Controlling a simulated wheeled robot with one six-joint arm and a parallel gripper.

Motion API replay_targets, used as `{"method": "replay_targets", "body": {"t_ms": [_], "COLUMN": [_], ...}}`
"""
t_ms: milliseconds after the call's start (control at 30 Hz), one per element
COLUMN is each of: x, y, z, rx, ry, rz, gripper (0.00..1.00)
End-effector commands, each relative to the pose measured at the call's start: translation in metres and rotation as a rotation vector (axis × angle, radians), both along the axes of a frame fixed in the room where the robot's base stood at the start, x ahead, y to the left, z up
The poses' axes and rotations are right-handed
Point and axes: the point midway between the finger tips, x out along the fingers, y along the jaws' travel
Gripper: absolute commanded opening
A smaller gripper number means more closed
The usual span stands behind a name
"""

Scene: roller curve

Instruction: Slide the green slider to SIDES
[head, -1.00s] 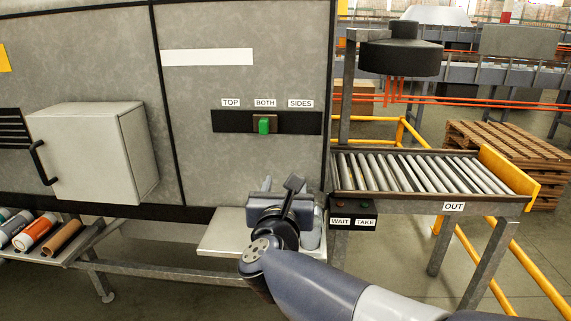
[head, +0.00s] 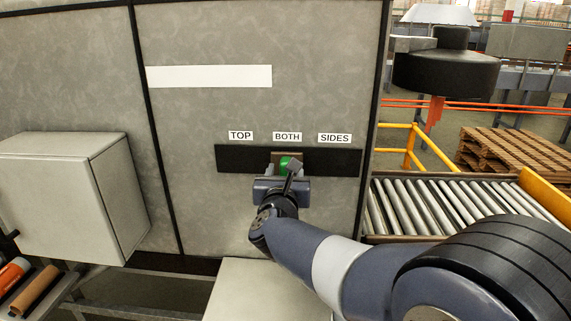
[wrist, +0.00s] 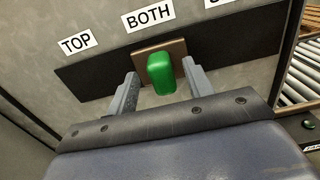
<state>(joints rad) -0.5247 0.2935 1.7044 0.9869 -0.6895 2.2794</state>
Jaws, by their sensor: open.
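The green slider (head: 286,163) sits on a brown plate in the black track (head: 335,162), under the BOTH label (head: 287,136). The TOP label (head: 240,135) is to its left and the SIDES label (head: 334,138) to its right. My gripper (head: 287,172) is in front of the slider and partly covers it in the head view. In the wrist view my gripper (wrist: 158,88) is open, with one finger on each side of the green slider (wrist: 161,74). There are gaps between the fingers and the slider.
A grey box (head: 70,190) juts from the panel at left. A pale shelf (head: 265,290) is below the track. A roller conveyor (head: 440,205) and a dark round fixture (head: 445,72) are at right. The track right of the slider is clear.

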Motion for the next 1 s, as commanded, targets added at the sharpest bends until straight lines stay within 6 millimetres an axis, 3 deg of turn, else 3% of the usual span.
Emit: {"method": "replay_targets", "body": {"t_ms": [200,533,1000], "x": [0.018,0.021,0.02], "y": [-0.001,0.0,0.0], "z": [0.001,0.0,0.0], "rx": [0.0,0.0,0.0], "ry": [0.0,0.0,0.0], "rz": [0.0,0.001,0.001], "gripper": [0.49,0.49,0.11]}}
